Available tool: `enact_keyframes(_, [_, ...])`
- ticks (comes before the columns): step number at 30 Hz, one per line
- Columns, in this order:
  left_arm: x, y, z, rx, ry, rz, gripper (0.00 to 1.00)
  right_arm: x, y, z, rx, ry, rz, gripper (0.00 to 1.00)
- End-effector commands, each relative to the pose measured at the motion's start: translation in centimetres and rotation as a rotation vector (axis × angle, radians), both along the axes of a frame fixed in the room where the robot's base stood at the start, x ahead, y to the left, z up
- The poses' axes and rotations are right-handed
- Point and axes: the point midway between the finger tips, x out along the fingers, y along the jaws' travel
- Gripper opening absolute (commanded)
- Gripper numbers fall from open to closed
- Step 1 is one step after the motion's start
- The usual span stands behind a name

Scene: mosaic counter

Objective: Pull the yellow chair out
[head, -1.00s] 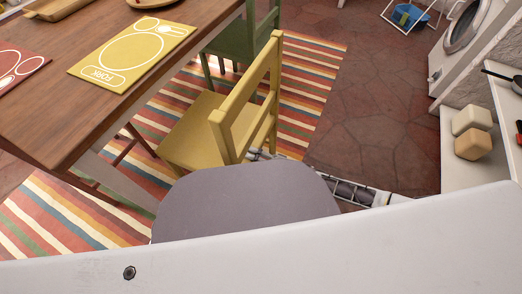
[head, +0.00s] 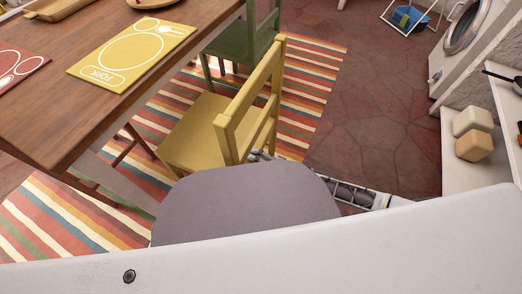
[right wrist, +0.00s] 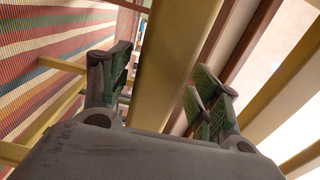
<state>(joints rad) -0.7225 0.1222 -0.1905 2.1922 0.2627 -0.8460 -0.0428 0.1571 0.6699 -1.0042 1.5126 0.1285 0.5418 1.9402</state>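The yellow chair (head: 192,133) stands beside the wooden table, its seat partly toward the table edge and its backrest on the right. My right gripper (head: 258,156) is low behind the chair's backrest in the head view, partly hidden by it. In the right wrist view, the fingers of my right gripper (right wrist: 160,85) are spread apart, with a yellow bar of the chair (right wrist: 165,65) between them. A small gap shows beside the left finger; contact at the right finger is unclear. My left gripper is out of view.
The wooden table (head: 100,100) holds placemats and a tray. A green chair (head: 240,45) stands just beyond the yellow one. A striped rug (head: 310,75) lies underneath. Bare stone floor (head: 370,130) is free on the right, before white shelves (head: 455,180).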

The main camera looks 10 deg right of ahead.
Motion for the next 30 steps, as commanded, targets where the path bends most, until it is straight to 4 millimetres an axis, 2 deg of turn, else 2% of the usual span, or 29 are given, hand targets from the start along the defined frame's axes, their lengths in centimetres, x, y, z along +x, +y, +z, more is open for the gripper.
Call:
enact_keyframes(17, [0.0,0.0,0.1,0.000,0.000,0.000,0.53,-0.2,-0.4,-0.2,-0.003,0.003,-0.001,0.64])
enact_keyframes(30, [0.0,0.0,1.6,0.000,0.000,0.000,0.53,-2.2,-3.5,-0.1,-0.005,0.004,-0.001,0.64])
